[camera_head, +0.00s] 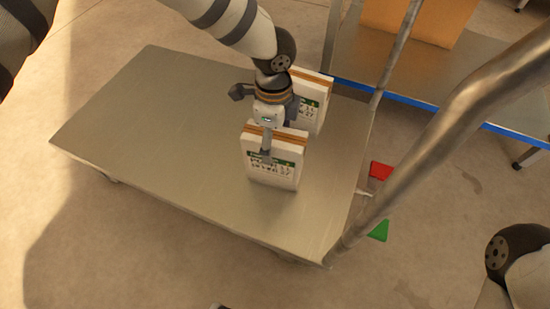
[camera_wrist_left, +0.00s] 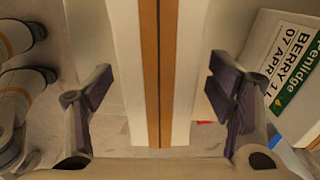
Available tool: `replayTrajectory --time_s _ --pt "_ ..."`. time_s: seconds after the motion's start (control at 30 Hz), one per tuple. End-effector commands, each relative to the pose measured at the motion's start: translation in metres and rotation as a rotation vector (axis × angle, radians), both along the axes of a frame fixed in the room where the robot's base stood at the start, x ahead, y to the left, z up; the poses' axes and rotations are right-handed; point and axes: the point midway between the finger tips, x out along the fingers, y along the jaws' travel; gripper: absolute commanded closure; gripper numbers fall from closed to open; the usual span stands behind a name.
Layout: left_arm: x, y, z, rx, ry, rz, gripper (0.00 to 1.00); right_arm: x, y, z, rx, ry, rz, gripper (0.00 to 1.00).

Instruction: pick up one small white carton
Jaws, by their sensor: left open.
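Two small white cartons with brown bands and green-and-white labels stand upright on a flat metal cart in the head view. They are a near carton (camera_head: 284,174) and a far carton (camera_head: 322,82), the far one partly hidden by my arm. My left gripper (camera_head: 267,140) is open above the near carton, one finger in front of its labelled face; the other finger is hidden. In the left wrist view, a banded white carton (camera_wrist_left: 158,60) lies between the open fingers (camera_wrist_left: 160,100), with gaps on both sides. Another labelled carton (camera_wrist_left: 288,75) is at right. My right gripper is out of view.
The cart's metal deck (camera_head: 140,120) is bare to the left. A metal handle rail (camera_head: 440,130) rises along the cart's right side. A blue-edged cart (camera_head: 420,85) with a brown box (camera_head: 425,18) stands behind. Red (camera_head: 380,171) and green (camera_head: 379,231) pieces lie on the floor.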

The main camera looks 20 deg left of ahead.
Motion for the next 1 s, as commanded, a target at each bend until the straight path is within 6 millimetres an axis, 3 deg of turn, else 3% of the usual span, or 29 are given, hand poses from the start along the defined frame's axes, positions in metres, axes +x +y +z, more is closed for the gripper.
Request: replayTrajectory --time_s 0.03,0.13,0.4,0.73,1.0 --pt "-0.001 -0.001 -0.017 -0.002 0.008 0.002 0.25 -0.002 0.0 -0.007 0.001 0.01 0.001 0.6" --pt "-0.001 -0.001 -0.031 0.0 0.006 0.001 0.25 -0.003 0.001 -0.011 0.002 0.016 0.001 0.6" --pt "0.0 -0.001 -0.034 0.0 0.002 0.002 0.25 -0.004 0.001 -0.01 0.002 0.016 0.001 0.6" --pt "-0.001 -0.001 -0.034 0.0 0.002 0.002 1.0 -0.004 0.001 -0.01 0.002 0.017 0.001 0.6" --pt "0.001 -0.001 -0.032 -0.001 -0.001 0.002 1.0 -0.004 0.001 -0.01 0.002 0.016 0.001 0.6"
